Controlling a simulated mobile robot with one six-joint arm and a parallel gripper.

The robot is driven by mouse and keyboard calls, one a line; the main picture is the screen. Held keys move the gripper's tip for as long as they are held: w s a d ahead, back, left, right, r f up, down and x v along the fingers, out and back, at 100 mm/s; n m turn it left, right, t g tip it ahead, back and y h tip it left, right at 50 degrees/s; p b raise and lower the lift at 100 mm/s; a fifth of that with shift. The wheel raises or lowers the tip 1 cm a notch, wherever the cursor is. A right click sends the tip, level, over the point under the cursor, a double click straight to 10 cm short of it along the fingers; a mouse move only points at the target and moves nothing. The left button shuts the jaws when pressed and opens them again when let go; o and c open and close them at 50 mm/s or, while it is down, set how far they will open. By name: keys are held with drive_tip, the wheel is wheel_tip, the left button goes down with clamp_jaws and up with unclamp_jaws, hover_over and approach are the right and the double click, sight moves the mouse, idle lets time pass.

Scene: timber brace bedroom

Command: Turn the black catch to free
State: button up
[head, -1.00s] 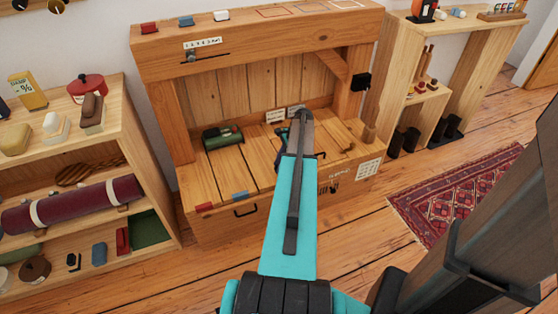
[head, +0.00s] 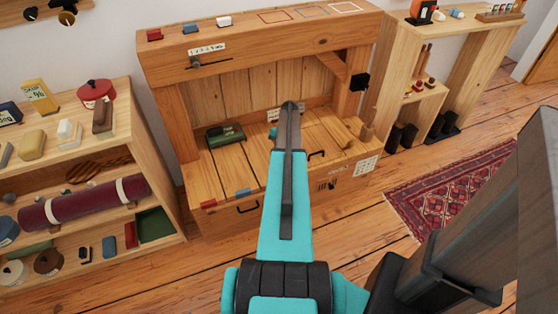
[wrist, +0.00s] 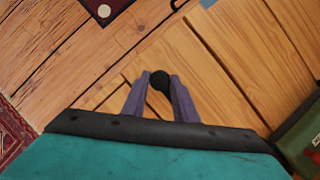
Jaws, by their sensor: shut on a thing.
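In the wrist view, my gripper (wrist: 160,76) has its two purple-grey fingers closed on a round black knob (wrist: 160,83), which appears to be the black catch. The knob sits over the planked wooden top; its lower part and any mark by it are hidden. In the head view, my arm covers the knob and nearly all of the gripper, over the bench of the wooden unit (head: 226,172). I cannot tell which way the catch is turned.
A green box (head: 225,133) stands left on the bench, also at the right edge of the wrist view (wrist: 304,142). A dark handle (head: 316,153) is right of my arm. Shelves (head: 134,112) stand left.

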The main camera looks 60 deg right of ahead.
drive_tip(key=shift+w+d+r+n, duration=0.1)
drive_tip(key=shift+w+d+n, duration=0.15)
drive_tip(key=shift+n, duration=0.35)
drive_tip(key=o, duration=0.9)
drive_tip(key=shift+a, duration=0.1)
drive_tip(key=shift+o, duration=0.6)
drive_tip(key=shift+s, duration=0.1)
drive_tip(key=v, duration=1.3)
drive_tip(key=shift+w+r, duration=0.25)
drive_tip(key=shift+r, duration=0.1)
